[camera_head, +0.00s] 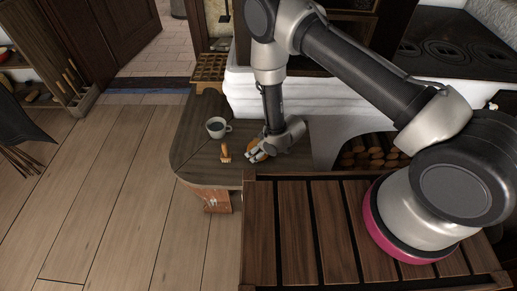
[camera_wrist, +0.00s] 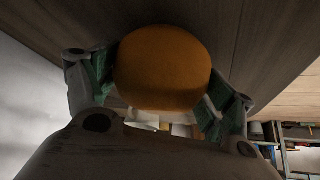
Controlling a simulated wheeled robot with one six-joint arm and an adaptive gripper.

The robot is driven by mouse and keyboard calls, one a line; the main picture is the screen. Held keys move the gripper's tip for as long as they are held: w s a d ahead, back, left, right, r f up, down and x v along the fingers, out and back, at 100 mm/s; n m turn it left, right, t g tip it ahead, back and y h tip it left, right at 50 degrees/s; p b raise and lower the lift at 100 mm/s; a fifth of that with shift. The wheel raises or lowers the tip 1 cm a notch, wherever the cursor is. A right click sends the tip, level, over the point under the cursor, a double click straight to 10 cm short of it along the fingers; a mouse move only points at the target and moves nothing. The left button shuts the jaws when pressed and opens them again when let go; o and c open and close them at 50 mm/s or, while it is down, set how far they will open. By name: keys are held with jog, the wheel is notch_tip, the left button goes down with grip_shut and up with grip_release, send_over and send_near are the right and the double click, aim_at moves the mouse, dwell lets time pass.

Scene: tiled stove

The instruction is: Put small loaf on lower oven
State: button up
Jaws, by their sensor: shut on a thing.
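The small loaf (camera_wrist: 162,68) is a rounded orange-brown piece held between the green-padded fingers of my gripper (camera_wrist: 160,90) in the wrist view. In the head view my gripper (camera_head: 262,152) points down at the small dark wooden table, shut on the loaf (camera_head: 253,156), which shows only partly beside the fingers. Whether the loaf touches the tabletop I cannot tell. The white tiled stove (camera_head: 270,95) stands right behind the gripper. I cannot make out a lower oven for certain; an arched opening in the stove base holds firewood (camera_head: 370,153).
A cup with dark liquid (camera_head: 216,127) and a small brush-like item with a wooden handle (camera_head: 225,152) stand on the table (camera_head: 198,151) left of my gripper. A slatted wooden surface (camera_head: 300,225) lies in front. Open plank floor (camera_head: 100,200) is at left. Dark stove plates (camera_head: 455,50) are at upper right.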

jog(key=o, duration=1)
jog(key=shift+f, duration=0.15)
jog(key=shift+o, duration=0.2)
